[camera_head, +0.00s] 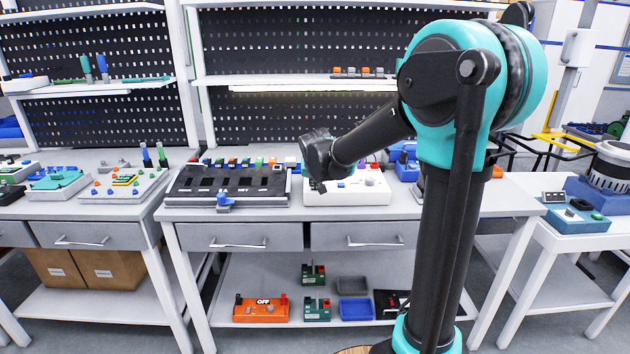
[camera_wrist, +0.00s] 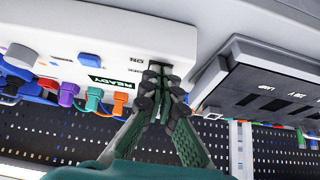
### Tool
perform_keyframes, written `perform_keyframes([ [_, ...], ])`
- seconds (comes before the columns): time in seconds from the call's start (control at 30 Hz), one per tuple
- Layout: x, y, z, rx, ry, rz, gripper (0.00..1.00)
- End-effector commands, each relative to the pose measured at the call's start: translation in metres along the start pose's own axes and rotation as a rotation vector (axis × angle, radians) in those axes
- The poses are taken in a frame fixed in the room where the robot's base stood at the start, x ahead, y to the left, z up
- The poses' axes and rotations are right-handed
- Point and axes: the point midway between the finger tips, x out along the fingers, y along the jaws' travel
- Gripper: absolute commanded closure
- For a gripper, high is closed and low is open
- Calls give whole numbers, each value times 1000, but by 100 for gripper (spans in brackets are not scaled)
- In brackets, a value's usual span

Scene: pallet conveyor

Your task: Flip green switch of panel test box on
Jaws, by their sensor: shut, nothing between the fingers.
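The white panel test box (camera_head: 358,192) stands on the middle workbench under my arm. In the wrist view the white box (camera_wrist: 62,40) fills the upper left, with a green READY label (camera_wrist: 108,81) and small ON lettering beside my fingertips. My gripper (camera_wrist: 160,78) is shut and empty, its fingertips right at the box's face beside that lettering. The green switch cannot be made out; the fingertips seem to cover its spot, and I cannot tell whether they touch it. In the head view my wrist hides much of the box's left part.
A black panel box (camera_head: 230,199) stands close on the left of the white box; it also shows in the wrist view (camera_wrist: 262,85). Colored plugs (camera_wrist: 68,94) line the white box's edge. An orange OFF box (camera_head: 260,313) sits on the lower shelf.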

Motion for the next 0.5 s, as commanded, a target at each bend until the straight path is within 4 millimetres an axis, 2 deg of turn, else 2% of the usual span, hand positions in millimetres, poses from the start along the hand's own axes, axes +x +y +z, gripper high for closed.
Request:
perform_keyframes([
  [0.5, -7, 0, -7, 0, -2, 0, 100],
])
